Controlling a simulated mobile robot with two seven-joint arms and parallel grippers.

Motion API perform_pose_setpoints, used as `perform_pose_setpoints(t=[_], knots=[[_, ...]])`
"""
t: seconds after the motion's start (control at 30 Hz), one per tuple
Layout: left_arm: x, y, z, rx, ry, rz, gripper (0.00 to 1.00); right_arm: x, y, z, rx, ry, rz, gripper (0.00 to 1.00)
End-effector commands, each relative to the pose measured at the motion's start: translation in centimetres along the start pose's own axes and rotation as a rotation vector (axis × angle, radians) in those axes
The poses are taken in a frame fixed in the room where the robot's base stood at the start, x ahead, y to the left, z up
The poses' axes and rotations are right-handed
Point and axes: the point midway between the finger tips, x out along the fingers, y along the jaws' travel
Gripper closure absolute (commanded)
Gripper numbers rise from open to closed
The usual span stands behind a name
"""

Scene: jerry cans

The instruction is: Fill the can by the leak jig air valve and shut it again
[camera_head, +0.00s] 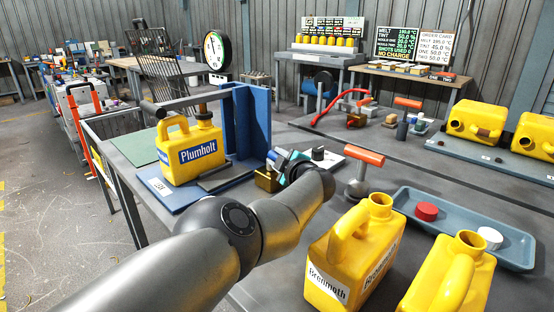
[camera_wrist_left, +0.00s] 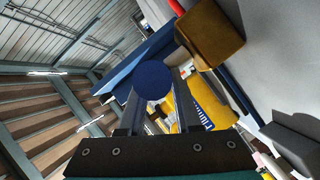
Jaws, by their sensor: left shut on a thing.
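The yellow Plumholt can (camera_head: 200,150) stands upright on the blue base of the leak jig (camera_head: 246,125), against its blue upright plate. My left gripper (camera_head: 277,160) is at the valve, right of the can. In the wrist view its fingers are shut on a round blue knob (camera_wrist_left: 153,80). My wrist partly hides the valve area. My right gripper is out of view.
A grey tray (camera_head: 455,220) holds a red cap (camera_head: 426,211) and a white cap (camera_head: 490,237). An orange-handled tool (camera_head: 363,155) stands just right of my wrist. More yellow cans (camera_head: 478,122) lie at the far right.

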Motion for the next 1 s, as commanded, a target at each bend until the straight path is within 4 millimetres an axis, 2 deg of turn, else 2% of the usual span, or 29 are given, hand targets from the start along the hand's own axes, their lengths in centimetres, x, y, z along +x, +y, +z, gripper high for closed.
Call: perform_pose_setpoints(t=[0.03,0.2,0.23,0.47,0.8,1.0], knots=[[-0.6,-0.2,1.5,0.005,-0.041,0.004,1.00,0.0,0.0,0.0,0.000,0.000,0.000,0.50],[-0.6,-0.3,1.6,0.004,-0.042,0.001,1.00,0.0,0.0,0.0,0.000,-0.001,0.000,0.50],[-0.6,-0.3,1.6,0.004,-0.042,0.001,0.66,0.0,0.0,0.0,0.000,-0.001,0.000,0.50],[-0.5,-0.2,1.2,0.002,-0.034,0.001,0.40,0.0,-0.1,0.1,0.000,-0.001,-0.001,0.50],[-0.3,-0.1,0.8,0.001,-0.025,0.002,0.38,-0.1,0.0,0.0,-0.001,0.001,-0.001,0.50],[-0.3,0.1,0.4,0.001,-0.023,0.001,0.38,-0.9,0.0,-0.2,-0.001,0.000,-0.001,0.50]])
